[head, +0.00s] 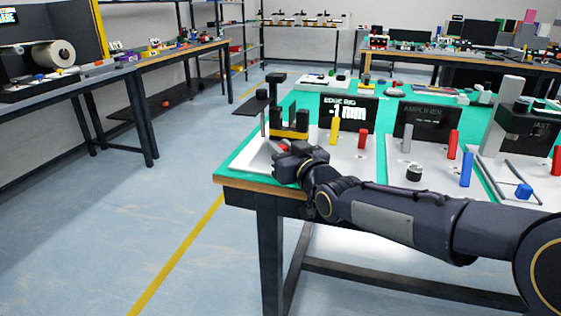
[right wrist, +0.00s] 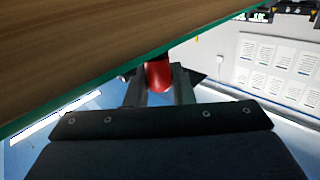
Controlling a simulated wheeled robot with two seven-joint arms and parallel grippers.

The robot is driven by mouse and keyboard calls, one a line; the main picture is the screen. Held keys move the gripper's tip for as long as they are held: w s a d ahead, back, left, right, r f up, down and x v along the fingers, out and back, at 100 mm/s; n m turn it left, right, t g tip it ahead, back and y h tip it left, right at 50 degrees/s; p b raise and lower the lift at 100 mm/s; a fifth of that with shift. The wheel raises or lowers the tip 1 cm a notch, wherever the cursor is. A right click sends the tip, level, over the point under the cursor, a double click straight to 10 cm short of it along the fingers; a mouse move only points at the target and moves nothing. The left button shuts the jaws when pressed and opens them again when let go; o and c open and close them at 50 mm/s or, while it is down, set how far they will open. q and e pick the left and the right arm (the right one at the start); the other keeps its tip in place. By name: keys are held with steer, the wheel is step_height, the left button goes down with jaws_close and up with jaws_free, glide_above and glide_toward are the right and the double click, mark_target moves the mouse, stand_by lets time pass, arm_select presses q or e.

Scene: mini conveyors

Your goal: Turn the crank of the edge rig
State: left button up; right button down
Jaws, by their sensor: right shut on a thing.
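The edge rig stands at the near left corner of the green-topped table, with a yellow and black frame (head: 289,133) and a dark display (head: 348,113) reading "EDGE RIG" and what looks like "-1 mm". My right gripper (head: 281,149) is low at the rig's front, by the table's left corner. In the right wrist view its two fingers (right wrist: 158,82) are closed around a red knob (right wrist: 158,74), which looks like the crank's handle. The crank arm itself is mostly hidden by the gripper. My left gripper is not in view.
A yellow post (head: 334,130) and a red post (head: 363,138) stand just right of the gripper. Another dark display (head: 427,118) with red and blue posts stands further right.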

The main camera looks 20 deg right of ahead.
mark_target(285, 149)
stand_by(0.3)
steer(key=shift+y, duration=0.3)
steer(key=c, duration=1.3)
jaws_free()
steer(key=p+v, duration=0.1)
steer(key=v, duration=0.5)
steer(key=shift+s+d+r, duration=0.1)
steer(key=shift+s+d, duration=0.05)
steer(key=shift+s, duration=0.65)
